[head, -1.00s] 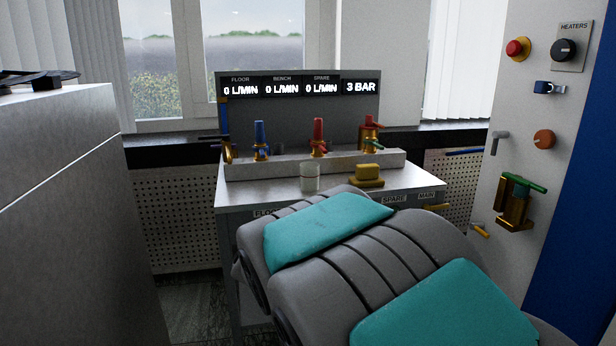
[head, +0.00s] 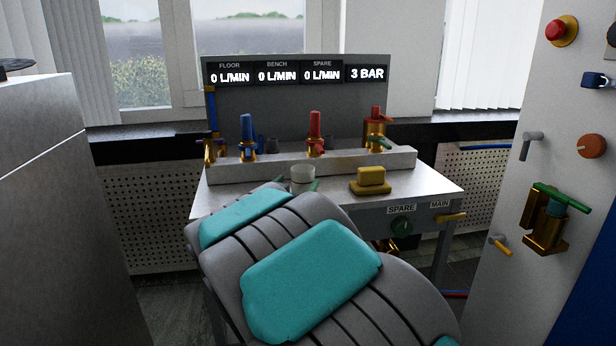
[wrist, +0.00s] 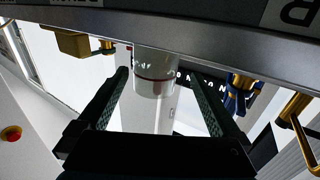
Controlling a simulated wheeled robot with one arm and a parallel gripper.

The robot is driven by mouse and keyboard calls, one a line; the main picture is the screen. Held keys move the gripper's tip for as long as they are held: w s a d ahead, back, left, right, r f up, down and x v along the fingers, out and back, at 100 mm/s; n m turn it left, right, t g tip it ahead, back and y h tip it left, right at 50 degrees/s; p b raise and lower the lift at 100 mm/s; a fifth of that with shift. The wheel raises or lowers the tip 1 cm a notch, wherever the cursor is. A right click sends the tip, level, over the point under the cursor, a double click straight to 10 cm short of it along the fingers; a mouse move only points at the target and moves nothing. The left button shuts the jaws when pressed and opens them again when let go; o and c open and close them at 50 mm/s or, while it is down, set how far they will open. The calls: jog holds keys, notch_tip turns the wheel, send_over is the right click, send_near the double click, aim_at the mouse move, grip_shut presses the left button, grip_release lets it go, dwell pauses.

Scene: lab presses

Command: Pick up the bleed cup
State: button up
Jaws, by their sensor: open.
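The bleed cup (head: 302,175) is a small whitish, translucent cup standing on the bench top, left of a yellow block. In the wrist view the cup (wrist: 153,62) shows with a thin dark red line around it. My gripper (wrist: 161,76) is open, with one dark finger toward each side of the cup and visible gaps. Its greenish fingertips also show beside the cup's lower part in the head view (head: 296,186). My arm hides the bench's front left part and most of the gripper.
The yellow block (head: 371,181) sits on the bench (head: 425,183) right of the cup. Behind stands a raised ledge (head: 345,165) with blue and red valves (head: 315,133). A grey cabinet (head: 40,180) is at left, and a panel with knobs (head: 560,130) at right.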

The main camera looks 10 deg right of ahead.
jog(key=x, duration=0.6)
jog(key=shift+d+r, duration=0.15)
jog(key=shift+d, duration=0.3)
jog(key=shift+w+d, duration=0.2)
jog(key=shift+w, duration=0.25)
jog(key=shift+c, duration=0.4)
jog(key=c, duration=1.2)
jog(key=shift+c, duration=0.2)
